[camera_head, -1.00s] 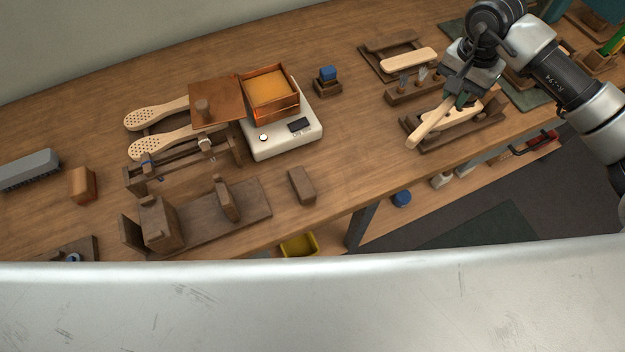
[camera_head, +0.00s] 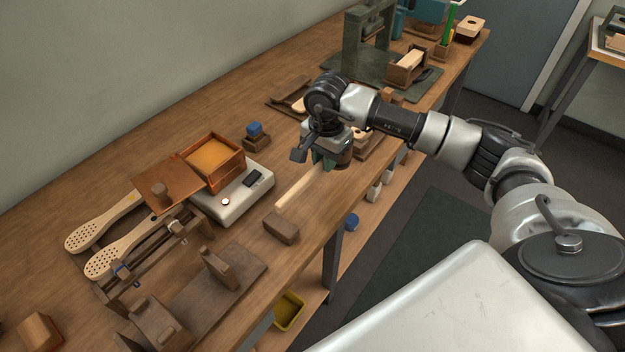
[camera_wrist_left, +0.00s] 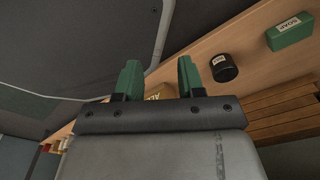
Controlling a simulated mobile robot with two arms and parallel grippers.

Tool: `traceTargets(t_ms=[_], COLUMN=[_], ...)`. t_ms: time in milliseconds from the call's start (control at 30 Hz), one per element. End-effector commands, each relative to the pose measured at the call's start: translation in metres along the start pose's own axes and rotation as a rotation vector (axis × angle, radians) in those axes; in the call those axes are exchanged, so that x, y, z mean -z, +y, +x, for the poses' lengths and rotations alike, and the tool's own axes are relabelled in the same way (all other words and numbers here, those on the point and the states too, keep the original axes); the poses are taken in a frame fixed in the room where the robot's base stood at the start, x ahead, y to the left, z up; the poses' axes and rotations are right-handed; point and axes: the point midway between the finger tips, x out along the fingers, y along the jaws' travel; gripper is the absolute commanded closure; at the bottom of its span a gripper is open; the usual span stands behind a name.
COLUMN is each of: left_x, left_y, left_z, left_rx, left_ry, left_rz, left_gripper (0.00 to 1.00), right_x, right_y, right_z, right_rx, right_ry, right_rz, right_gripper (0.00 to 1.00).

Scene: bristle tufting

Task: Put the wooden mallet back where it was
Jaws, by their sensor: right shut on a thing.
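My right gripper (camera_head: 328,160) is shut on the wooden mallet (camera_head: 299,188). Its pale handle sticks out from the green fingers, down and to the left, over the front part of the workbench.
Perforated paddles (camera_head: 123,257) and wooden fixtures (camera_head: 212,285) fill the left. A green press (camera_head: 360,45) stands farther back. In the left wrist view, a soap box (camera_wrist_left: 290,31) and dark jar (camera_wrist_left: 223,68) sit on wood.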

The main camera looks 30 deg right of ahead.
Motion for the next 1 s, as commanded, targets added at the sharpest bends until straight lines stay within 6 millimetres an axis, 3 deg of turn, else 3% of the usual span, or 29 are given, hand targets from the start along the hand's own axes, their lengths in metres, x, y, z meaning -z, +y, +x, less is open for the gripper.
traceTargets(t_ms=[100,233,367,600,967,1000], left_x=[0.0,-0.001,-0.001,-0.002,-0.003,-0.003], left_y=[-0.004,-0.009,-0.011,-0.011,-0.011,-0.011], left_z=[-0.006,-0.008,-0.009,-0.015,-0.01,-0.011], left_rx=[0.005,0.011,0.014,0.014,0.014,0.014], left_ry=[-0.001,-0.002,-0.003,-0.005,-0.006,-0.006], left_rz=[0.002,0.002,0.0,-0.001,-0.001,-0.001], left_gripper=[0.61,0.61,0.61,0.61,0.61,0.61], right_x=[-0.02,-0.029,-0.03,-0.03,-0.029,-0.03], right_y=[-0.007,-0.01,-0.011,-0.01,-0.011,-0.011], right_z=[0.01,0.018,0.025,0.057,0.063,0.063], right_rx=[-0.001,0.0,-0.001,-0.001,0.001,0.0], right_ry=[-0.002,0.0,-0.001,-0.001,0.001,0.001], right_rz=[-0.003,0.0,0.001,0.001,0.0,0.0], right_gripper=[1.0,1.0,1.0,1.0,1.0,0.79])
